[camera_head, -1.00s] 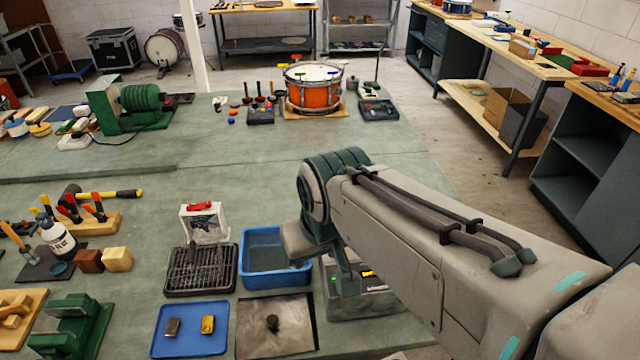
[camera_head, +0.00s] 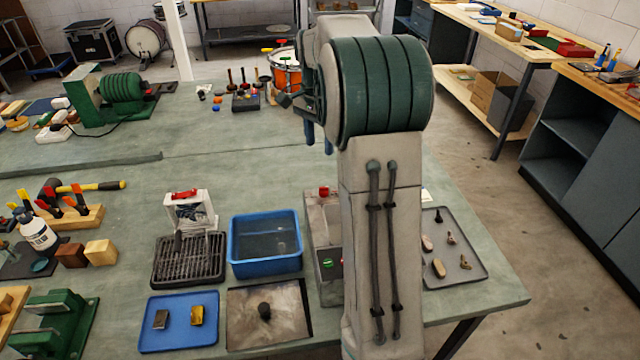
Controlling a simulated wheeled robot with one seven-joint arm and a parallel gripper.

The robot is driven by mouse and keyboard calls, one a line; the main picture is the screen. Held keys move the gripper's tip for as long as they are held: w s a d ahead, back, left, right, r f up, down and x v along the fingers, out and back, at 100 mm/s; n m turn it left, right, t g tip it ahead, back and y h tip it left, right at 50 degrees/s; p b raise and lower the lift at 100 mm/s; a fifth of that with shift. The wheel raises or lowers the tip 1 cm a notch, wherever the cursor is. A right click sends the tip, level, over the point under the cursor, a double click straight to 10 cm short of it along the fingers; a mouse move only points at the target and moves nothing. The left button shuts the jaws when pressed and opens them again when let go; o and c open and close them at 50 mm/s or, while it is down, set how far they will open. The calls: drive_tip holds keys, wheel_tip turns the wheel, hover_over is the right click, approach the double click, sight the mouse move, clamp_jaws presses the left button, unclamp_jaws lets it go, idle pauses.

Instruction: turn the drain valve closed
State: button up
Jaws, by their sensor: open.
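A small red handle (camera_head: 323,191) stands at the back of a grey metal box (camera_head: 318,225) right of the blue tub. It may be the drain valve, but its angle is too small to read. The box has a green dial or button and a small red mark on its front; my arm hides its right part. My gripper (camera_head: 318,140) is mostly behind my arm, with two dark bluish fingertips apart and pointing down. It appears above and behind the box, away from the red handle, and nothing shows between its fingers.
A blue tub (camera_head: 265,245) of water stands left of the box. A black grill tray (camera_head: 188,258), a blue tray (camera_head: 178,322) and a dark plate with a knob (camera_head: 268,315) lie nearby. A grey tray of small parts (camera_head: 452,250) lies right of my arm.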

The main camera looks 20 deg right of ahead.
sight(324, 187)
drive_tip(key=shift+m, duration=0.3)
drive_tip(key=f, duration=0.5)
drive_tip(key=f+p, duration=0.1)
drive_tip(key=f, duration=0.3)
drive_tip(key=d+f, duration=0.1)
drive_tip(key=f, duration=0.4)
drive_tip(key=shift+d+f+p, duration=0.1)
drive_tip(key=shift+f+p, duration=0.2)
drive_tip(key=shift+p, duration=0.1)
clamp_jaws()
